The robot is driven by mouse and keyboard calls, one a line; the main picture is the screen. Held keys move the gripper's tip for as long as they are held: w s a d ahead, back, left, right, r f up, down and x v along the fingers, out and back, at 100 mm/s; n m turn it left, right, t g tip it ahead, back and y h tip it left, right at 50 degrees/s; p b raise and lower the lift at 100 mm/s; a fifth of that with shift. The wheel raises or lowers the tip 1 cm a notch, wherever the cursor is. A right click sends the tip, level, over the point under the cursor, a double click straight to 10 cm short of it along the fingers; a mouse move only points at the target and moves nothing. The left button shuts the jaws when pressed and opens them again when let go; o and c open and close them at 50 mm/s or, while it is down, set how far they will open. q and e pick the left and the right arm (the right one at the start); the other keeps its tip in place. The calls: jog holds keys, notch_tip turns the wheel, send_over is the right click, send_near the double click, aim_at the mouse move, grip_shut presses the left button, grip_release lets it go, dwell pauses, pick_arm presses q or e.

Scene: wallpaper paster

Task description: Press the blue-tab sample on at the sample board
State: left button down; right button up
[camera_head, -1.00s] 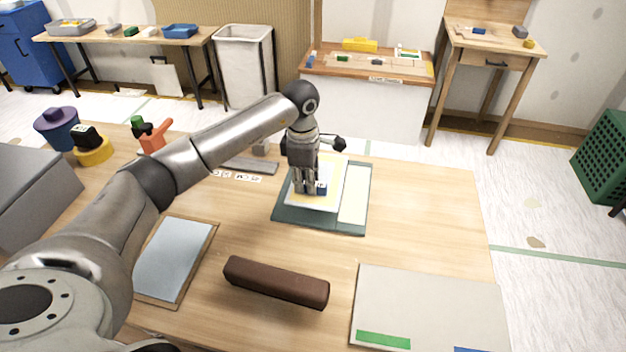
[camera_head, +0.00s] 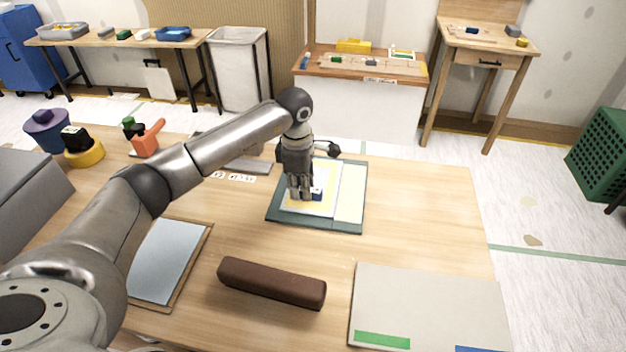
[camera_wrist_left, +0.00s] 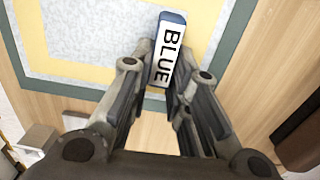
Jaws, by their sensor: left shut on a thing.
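My left gripper (camera_head: 301,197) is shut on a small blue block with a white label, the blue tab (camera_head: 317,194). In the left wrist view the tab (camera_wrist_left: 169,50) reads "BLUE" and sits between the fingertips (camera_wrist_left: 165,80). It is over the near part of a pale sheet with a yellow band (camera_wrist_left: 110,72), on a dark green board (camera_head: 350,228). I cannot tell whether the tab is joined to that sheet. A beige panel (camera_head: 430,300) with green and blue strips lies at the front right. My right gripper is not in view.
A brown bar (camera_head: 272,283) lies in front of the green board. A framed pale-blue panel (camera_head: 165,262) is to the left. An orange tool (camera_head: 149,138) and a yellow-based holder (camera_head: 84,154) stand at the back left. The table's right side is clear.

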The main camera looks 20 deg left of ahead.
pick_arm(q)
jog(key=shift+s+f, duration=0.1)
jog(key=shift+f, duration=0.25)
dwell(0.7)
jog(key=c, duration=1.3)
grip_release()
